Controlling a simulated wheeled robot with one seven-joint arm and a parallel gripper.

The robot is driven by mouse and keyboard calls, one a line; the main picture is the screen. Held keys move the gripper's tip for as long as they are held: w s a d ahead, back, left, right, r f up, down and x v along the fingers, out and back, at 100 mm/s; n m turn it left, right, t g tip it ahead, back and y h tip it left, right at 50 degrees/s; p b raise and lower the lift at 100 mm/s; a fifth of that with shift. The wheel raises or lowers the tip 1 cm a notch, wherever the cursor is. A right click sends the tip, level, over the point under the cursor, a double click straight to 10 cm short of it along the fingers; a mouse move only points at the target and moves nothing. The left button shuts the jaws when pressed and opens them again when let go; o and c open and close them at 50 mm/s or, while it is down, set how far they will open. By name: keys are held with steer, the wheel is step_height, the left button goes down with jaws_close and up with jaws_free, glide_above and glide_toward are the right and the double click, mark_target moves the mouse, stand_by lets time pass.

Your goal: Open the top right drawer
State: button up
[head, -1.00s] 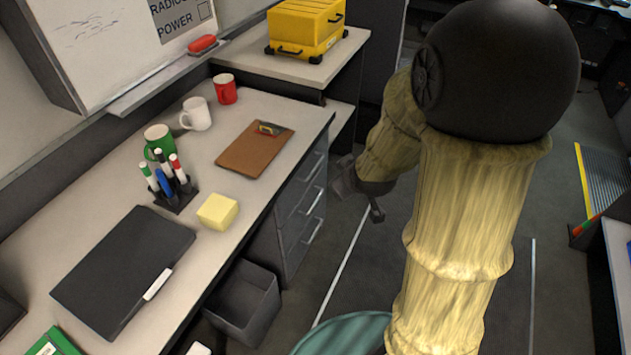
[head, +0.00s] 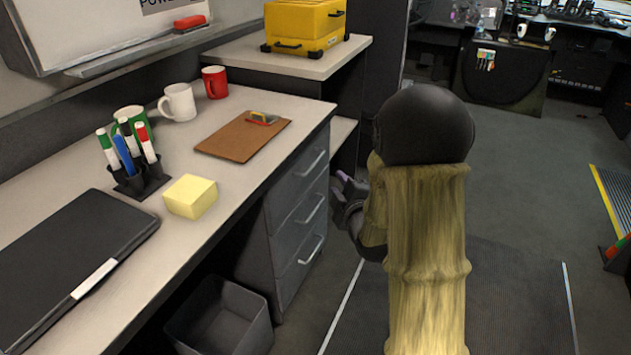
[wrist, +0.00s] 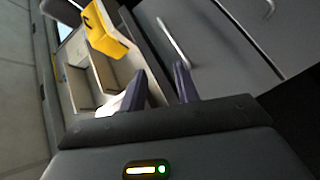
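A grey drawer stack is under the desk's right end in the head view. Its top drawer (head: 297,172) has a silver bar handle and looks shut, as do the two below it. My gripper (head: 342,182) is just right of the drawer fronts, near the upper handles but apart from them. In the wrist view, the two fingers (wrist: 160,82) are spread with nothing between them. A silver bar handle (wrist: 173,43) on a grey front lies beyond the fingertips; I cannot tell which drawer it belongs to.
The desk (head: 237,108) holds mugs, a clipboard (head: 235,139), a yellow block (head: 190,197), a pen holder and a black folder. A grey bin (head: 222,318) stands below. A yellow case (head: 304,25) sits on the far shelf.

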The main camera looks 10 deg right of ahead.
mark_target(316, 160)
step_height(316, 160, down, 7)
steer(key=n+t+y+b, duration=0.1)
steer(key=n+t+b, duration=0.1)
steer(key=b, duration=0.5)
steer(key=shift+w+n+t, duration=0.15)
steer(key=shift+n+t, duration=0.25)
steer(key=shift+n, duration=0.3)
steer(key=shift+a+r, duration=0.1)
steer(key=w+b, duration=0.1)
steer(key=w, duration=0.4)
steer(key=w+a+r+b, duration=0.1)
steer(key=w, duration=0.5)
steer(key=w+a+r+b, duration=0.1)
steer(key=w+b, duration=0.1)
steer(key=w, duration=0.4)
steer(key=shift+a+r, duration=0.15)
steer(key=shift+a, duration=0.1)
jaws_close()
